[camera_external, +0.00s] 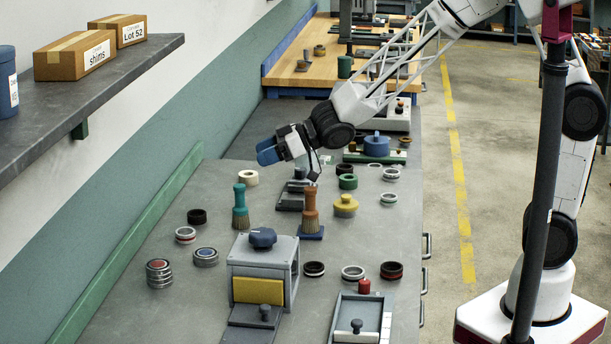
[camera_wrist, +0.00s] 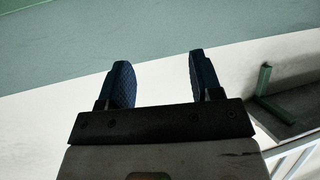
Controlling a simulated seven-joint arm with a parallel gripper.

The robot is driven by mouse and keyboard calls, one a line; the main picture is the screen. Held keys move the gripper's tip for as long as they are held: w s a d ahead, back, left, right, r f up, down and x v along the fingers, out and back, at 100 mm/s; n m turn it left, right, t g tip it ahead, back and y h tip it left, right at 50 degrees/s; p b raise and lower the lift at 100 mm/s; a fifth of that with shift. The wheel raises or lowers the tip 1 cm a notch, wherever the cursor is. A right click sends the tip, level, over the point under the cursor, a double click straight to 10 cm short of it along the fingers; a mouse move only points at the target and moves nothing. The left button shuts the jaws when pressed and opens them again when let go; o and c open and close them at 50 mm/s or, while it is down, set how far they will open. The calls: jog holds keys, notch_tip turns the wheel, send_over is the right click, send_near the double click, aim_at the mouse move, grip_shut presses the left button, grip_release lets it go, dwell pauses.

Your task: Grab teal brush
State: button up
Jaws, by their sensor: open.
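The teal brush (camera_external: 240,207) stands upright on the grey workbench, left of the middle in the external view, with its bristles down. A brown brush (camera_external: 311,210) stands to its right on a small blue base. My gripper (camera_external: 266,152) is in the air above and behind the teal brush, apart from it, pointing left toward the wall. In the wrist view its two dark blue fingers (camera_wrist: 157,85) are spread with nothing between them. No brush shows in the wrist view, only wall and a shelf bracket.
A grey box with a blue knob (camera_external: 262,238) stands in front of the brushes. Several rings lie around, including a black one (camera_external: 197,216) and a cream one (camera_external: 248,178). A yellow knobbed piece (camera_external: 346,205) stands right. A shelf (camera_external: 120,85) juts out at upper left.

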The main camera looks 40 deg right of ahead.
jog(key=shift+f, duration=0.15)
send_near(240, 208)
jog(key=w+a+r, duration=0.2)
jog(key=w, duration=0.1)
jog(key=shift+w+a+f, duration=0.3)
jog(key=shift+a, duration=0.3)
jog(key=shift+a, duration=0.1)
jog(key=shift+x, duration=2.4)
jog(key=c, duration=1)
